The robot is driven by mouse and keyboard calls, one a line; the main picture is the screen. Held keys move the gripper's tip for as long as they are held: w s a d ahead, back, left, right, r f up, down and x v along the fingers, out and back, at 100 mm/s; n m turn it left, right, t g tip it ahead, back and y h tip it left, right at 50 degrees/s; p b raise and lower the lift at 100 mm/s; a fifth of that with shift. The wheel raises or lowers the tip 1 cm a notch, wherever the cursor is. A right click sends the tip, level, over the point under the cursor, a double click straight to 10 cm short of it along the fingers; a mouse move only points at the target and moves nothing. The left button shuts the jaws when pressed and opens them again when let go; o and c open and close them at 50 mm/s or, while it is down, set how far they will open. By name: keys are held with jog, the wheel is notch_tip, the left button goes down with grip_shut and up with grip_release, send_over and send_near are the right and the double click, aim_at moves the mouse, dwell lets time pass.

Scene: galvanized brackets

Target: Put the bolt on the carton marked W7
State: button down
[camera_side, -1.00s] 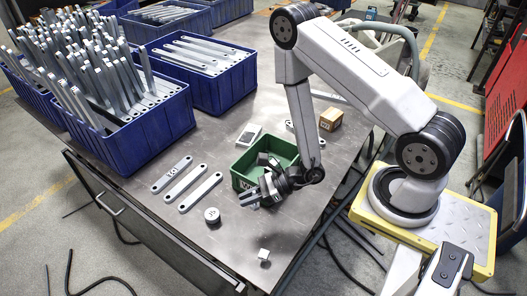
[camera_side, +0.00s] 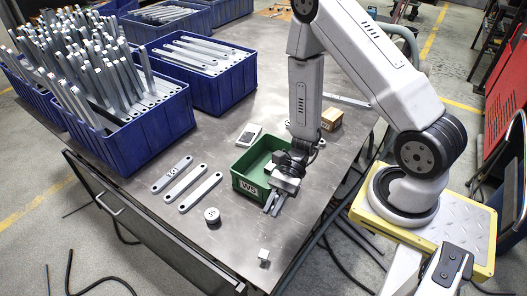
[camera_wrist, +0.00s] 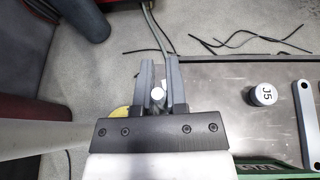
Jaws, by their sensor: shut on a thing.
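My gripper (camera_side: 272,207) points down and forward beside the front right corner of the green bin, above the table. In the wrist view its two fingers (camera_wrist: 160,82) are closed around a small piece with a round pale end, which looks like the bolt (camera_wrist: 157,94). The bolt is too small to make out in the side view. A brown carton (camera_side: 333,116) stands on the table behind and to the right of the gripper, partly beside my arm. The mark on its label is too small to read.
A green bin (camera_side: 239,183) marked W5 is close by the gripper. Blue crates (camera_side: 150,143) of bars fill the far left.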

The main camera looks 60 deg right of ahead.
jog(key=s+d+f+n+g+h, duration=0.1)
jog(key=s+d+n+g+h, duration=0.3)
jog(key=d, duration=0.3)
jog(key=s+d+n+g+h, duration=0.3)
jog(key=d+n+g, duration=0.1)
jog(key=d+n, duration=0.25)
jog(key=s+d+f+n+g+h, duration=0.1)
jog(key=s+d+n+g+h, duration=0.3)
jog(key=d, duration=0.4)
jog(key=w+d+r+n+t+h, duration=0.1)
jog(key=w+d+n+t+h, duration=0.1)
jog(key=d, duration=0.7)
jog(key=w+d+r+n+t+h, duration=0.2)
jog(key=w+d+n+h, duration=0.3)
jog(key=d+n+h, duration=0.2)
jog(key=w+d+r+n+t+h, duration=0.2)
jog(key=d+n+h, duration=0.3)
jog(key=d, duration=0.6)
jog(key=shift+w+d+n, duration=0.35)
jog(key=shift+w, duration=0.55)
jog(key=shift+r, duration=0.1)
